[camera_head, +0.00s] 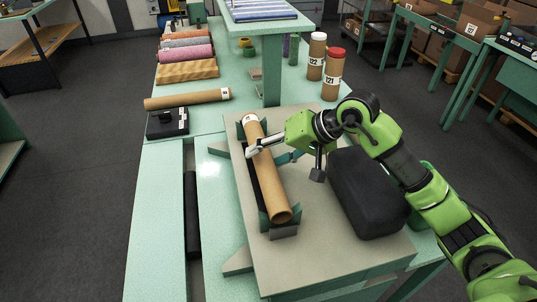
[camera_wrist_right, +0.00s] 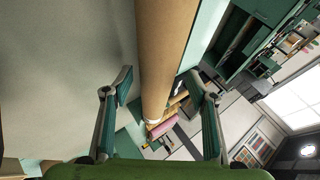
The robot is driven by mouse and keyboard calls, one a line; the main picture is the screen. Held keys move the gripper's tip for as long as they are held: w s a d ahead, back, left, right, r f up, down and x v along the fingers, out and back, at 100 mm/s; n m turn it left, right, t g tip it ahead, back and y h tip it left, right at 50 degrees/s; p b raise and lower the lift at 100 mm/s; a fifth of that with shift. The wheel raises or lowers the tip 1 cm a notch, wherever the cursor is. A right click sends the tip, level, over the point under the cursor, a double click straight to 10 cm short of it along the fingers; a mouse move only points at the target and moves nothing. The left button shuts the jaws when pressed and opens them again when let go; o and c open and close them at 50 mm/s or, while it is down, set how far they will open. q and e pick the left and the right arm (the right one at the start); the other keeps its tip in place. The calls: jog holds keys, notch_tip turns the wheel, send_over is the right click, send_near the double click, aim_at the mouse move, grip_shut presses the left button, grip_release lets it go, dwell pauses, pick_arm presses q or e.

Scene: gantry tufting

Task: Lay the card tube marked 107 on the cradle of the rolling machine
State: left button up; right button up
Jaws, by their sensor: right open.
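A brown card tube (camera_head: 268,175) lies lengthwise in a teal cradle (camera_head: 267,222) on a beige-topped bench. A white label is at its far end, too small to read. My right gripper (camera_head: 262,152) is at the tube's upper half, coming from the right. In the right wrist view its two fingers (camera_wrist_right: 158,82) are open, one on either side of the tube (camera_wrist_right: 164,50), with gaps showing. A second brown tube (camera_head: 190,99) with a small label lies on the green table at the left; its number is unreadable. My left gripper is not in view.
A dark rounded block (camera_head: 365,190) stands right of the cradle, below my right arm. Two upright tubes, marked 122 (camera_head: 316,62) and 121 (camera_head: 332,82), stand behind. Rolled textiles (camera_head: 186,54) lie at back left. A black device (camera_head: 167,122) sits left of the cradle.

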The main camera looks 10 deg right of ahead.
jog(key=v, duration=1.2)
